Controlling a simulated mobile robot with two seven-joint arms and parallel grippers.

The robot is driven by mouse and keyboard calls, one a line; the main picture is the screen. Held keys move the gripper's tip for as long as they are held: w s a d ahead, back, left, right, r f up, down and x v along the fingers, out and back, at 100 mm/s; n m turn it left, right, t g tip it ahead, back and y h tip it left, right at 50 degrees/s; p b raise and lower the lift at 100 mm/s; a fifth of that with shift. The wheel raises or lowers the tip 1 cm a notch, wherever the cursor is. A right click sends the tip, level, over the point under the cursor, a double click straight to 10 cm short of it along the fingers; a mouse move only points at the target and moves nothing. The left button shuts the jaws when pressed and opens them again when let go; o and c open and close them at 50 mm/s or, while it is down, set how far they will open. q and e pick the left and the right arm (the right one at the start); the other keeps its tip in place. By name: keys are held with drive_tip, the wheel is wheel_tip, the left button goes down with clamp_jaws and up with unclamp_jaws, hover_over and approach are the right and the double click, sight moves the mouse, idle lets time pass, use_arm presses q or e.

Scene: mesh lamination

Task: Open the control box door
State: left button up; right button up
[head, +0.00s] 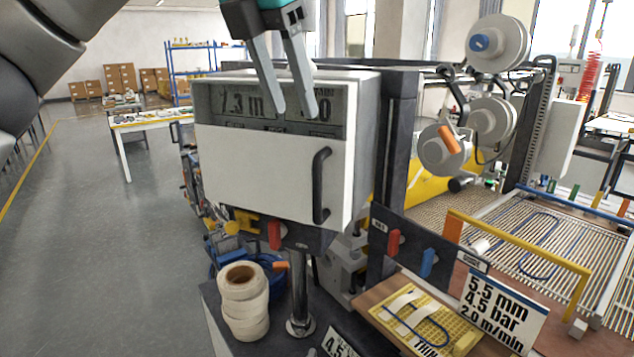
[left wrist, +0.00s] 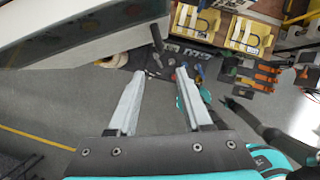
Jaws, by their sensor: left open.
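The control box (head: 362,130) is a pale box on a post in the middle of the head view. Its white front door (head: 255,172) looks shut, with a dark display strip above the white panel. A black upright bar handle (head: 322,187) sits on the door's right side. My left gripper (head: 294,114) is open and empty, fingers pointing down in front of the display, above and left of the handle. In the left wrist view its two fingers (left wrist: 160,75) are spread with nothing between them.
Below the box are a red switch lever (head: 275,235) and a stack of white tape rolls (head: 244,300). Cylindrical rollers (head: 490,120) and a yellow bar (head: 520,245) stand to the right. The grey floor (head: 95,240) on the left is mostly clear.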

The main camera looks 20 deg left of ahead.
sight(314, 173)
use_arm(q)
drive_tip(key=p+x, duration=0.1)
drive_tip(key=x, duration=1.4)
drive_tip(key=shift+f+p, duration=0.15)
drive_tip(key=shift+p, duration=0.2)
clamp_jaws()
idle(0.7)
